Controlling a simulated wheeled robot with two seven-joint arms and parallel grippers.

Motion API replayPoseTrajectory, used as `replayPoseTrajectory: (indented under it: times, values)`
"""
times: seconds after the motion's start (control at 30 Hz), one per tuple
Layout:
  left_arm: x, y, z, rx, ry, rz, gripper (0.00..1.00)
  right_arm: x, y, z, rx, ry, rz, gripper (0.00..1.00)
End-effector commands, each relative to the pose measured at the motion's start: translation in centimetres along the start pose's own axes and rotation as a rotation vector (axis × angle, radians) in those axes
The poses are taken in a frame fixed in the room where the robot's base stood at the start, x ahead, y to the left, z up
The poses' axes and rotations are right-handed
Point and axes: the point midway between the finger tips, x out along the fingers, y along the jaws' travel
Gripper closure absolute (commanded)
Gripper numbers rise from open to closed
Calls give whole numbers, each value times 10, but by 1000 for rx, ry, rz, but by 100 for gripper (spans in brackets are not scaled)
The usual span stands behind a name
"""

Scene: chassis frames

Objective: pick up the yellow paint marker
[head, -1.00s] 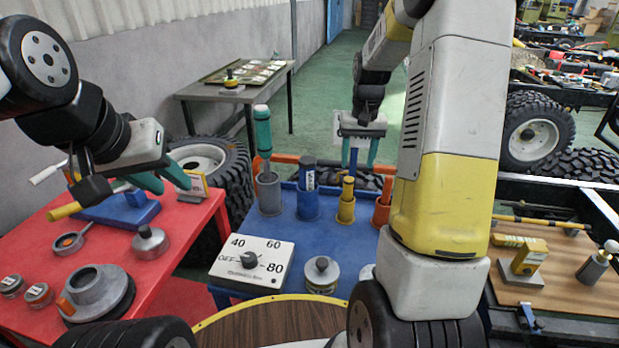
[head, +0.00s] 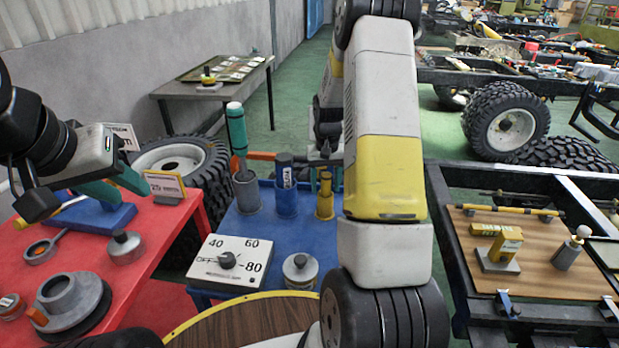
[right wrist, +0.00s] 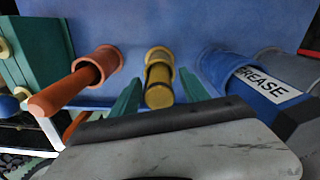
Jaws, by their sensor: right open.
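The yellow marker (head: 325,183) stands upright in a yellow cup (head: 324,207) on the blue table. In the right wrist view the marker (right wrist: 159,92) points toward the camera from its cup (right wrist: 158,56). My right gripper (right wrist: 160,98) is open, with one green finger on each side of the marker; I cannot tell whether they touch it. In the head view my right gripper (head: 326,166) is just above the cup, partly hidden by my arm. My left gripper (head: 113,186) is open and empty above the red table.
A blue grease cup (head: 286,202) stands left of the yellow one, with a grey cup (head: 246,193) beyond it. An orange cup (right wrist: 105,60) with an orange stick stands on the other side. A dial box (head: 229,262) and a lidded tin (head: 300,270) are in front.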

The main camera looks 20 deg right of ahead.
Motion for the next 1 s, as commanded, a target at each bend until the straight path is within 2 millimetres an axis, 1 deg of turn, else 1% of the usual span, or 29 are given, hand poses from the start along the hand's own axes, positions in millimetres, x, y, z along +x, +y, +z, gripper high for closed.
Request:
replayPoseTrajectory:
  times: [0.17, 0.2, 0.27, 0.3, 0.43, 0.67, 0.77, 0.87, 0.97, 1.0]
  values:
    - [0, 0, 0, 0, 0, 0, 67, 0, 0, 0, 0, 0, 0, 46]
    - [0, 0, 0, 0, 0, 0, 67, 0, 0, 0, 0, 0, 0, 54]
    - [0, 0, 0, 0, 0, 0, 67, 0, 0, 0, 0, 0, 0, 66]
    - [0, 0, 0, 0, 0, 0, 67, 0, 0, 0, 0, 0, 0, 74]
    - [0, 0, 0, 0, 0, 0, 67, 0, 0, 0, 0, 0, 0, 99]
    - [0, 0, 0, 0, 0, 0, 67, 0, 0, 0, 0, 0, 0, 100]
    - [0, 0, 0, 0, 0, 0, 67, -3, 0, 0, 0, 1, 0, 100]
    - [0, 0, 0, 0, 0, 0, 67, -15, 0, -1, 0, 2, 0, 100]
    - [0, 0, 0, 0, 0, 0, 67, -34, 0, -1, 0, 4, 0, 100]
    - [0, 0, 0, 0, 0, 0, 67, -43, 0, -1, 0, 5, 0, 100]
